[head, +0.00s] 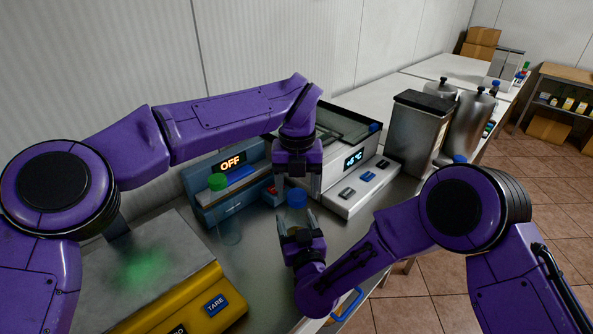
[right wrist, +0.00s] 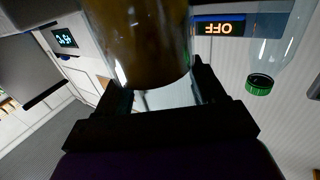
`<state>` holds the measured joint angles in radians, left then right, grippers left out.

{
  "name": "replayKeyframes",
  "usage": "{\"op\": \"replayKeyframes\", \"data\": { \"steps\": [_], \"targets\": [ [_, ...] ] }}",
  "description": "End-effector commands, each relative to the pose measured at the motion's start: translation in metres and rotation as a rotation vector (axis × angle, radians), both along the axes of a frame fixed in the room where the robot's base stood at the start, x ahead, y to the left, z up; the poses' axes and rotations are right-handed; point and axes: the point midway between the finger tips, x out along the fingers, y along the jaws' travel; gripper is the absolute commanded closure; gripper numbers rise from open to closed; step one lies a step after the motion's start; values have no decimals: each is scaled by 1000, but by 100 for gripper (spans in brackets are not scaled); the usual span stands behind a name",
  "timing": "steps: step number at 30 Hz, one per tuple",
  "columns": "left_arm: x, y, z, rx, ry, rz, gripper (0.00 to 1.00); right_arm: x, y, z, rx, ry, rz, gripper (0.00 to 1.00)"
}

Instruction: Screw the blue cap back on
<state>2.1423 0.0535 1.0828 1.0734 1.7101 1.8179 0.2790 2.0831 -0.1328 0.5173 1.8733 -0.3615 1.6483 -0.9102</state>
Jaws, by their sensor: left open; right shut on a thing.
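A clear jar (head: 297,216) with dark amber contents stands upright in my right gripper (head: 301,232), whose fingers are closed on its sides. The jar fills the top of the right wrist view (right wrist: 145,40), with its upper end out of frame. The blue cap (head: 297,197) sits at the jar's mouth; I cannot tell how tightly it is seated. My left gripper (head: 298,180) points down just above the blue cap, open, with its fingers at or slightly above the cap. Whether they touch it is not clear.
A yellow scale (head: 190,300) is at front left. A white device (head: 352,195) with buttons and steel canisters (head: 467,125) stand to the right.

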Motion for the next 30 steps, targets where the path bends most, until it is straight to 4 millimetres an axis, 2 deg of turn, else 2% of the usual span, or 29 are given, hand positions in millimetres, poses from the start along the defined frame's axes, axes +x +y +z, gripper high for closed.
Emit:
{"op": "replayKeyframes", "data": {
  "steps": [4, 11, 12, 17, 27, 28, 30],
  "targets": [
    [0, 0, -8, -1, 1, 1, 34, 0, 0, 0, 0, 0, 0, 100],
    [0, 0, -9, -1, 0, 1, 34, 0, 0, 0, 0, 0, 0, 100],
    [0, 0, -9, -1, 0, 1, 41, 0, 0, 0, 0, 0, 0, 100],
    [0, 0, -9, -1, 0, 1, 92, 0, 0, 0, 0, 0, 0, 100],
    [0, 0, -9, -1, 0, -8, 93, 0, 0, 0, 0, 0, 0, 100],
    [0, 0, -8, -1, 0, -8, 47, 0, 0, 0, 0, 0, 0, 100],
    [0, 0, -8, -1, 0, -8, 27, 0, 0, 0, 0, 0, 0, 100]
  ]
}}
